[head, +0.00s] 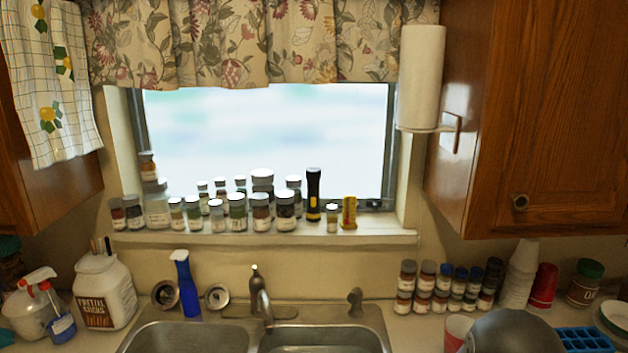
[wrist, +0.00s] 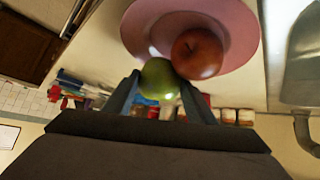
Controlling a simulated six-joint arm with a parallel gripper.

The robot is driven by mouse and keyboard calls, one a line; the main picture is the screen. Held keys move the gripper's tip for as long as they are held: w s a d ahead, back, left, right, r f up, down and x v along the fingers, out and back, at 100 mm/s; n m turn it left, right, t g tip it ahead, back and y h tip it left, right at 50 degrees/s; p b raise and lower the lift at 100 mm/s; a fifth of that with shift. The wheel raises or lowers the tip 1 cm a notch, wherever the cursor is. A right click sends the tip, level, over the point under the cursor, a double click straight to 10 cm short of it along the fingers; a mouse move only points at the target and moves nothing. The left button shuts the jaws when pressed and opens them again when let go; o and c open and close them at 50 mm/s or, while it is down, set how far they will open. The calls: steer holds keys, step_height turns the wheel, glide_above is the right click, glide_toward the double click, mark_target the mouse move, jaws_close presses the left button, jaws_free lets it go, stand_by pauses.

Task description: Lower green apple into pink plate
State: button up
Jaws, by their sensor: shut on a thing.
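The green apple (wrist: 158,77) is between the two dark fingers of my gripper (wrist: 160,90) in the wrist view, and the gripper is shut on it. The pink plate (wrist: 238,30) is just beyond, at the top of the wrist view. A red apple (wrist: 197,52) is on the plate, right beside the green apple in the picture. The green apple overlaps the plate's near rim in this view. I cannot tell whether it touches the plate or the red apple. The plate, both apples and my gripper's fingers are not visible in the head view.
A metal sink (head: 190,337) and faucet (head: 262,297) sit below the window. Several spice jars (head: 440,287), a stack of white cups (head: 521,272) and a blue tray (head: 585,339) crowd the right counter.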

steer(key=shift+f, duration=0.2)
steer(key=o, duration=1.2)
steer(key=shift+r+p, duration=1)
steer(key=shift+r, duration=4.05)
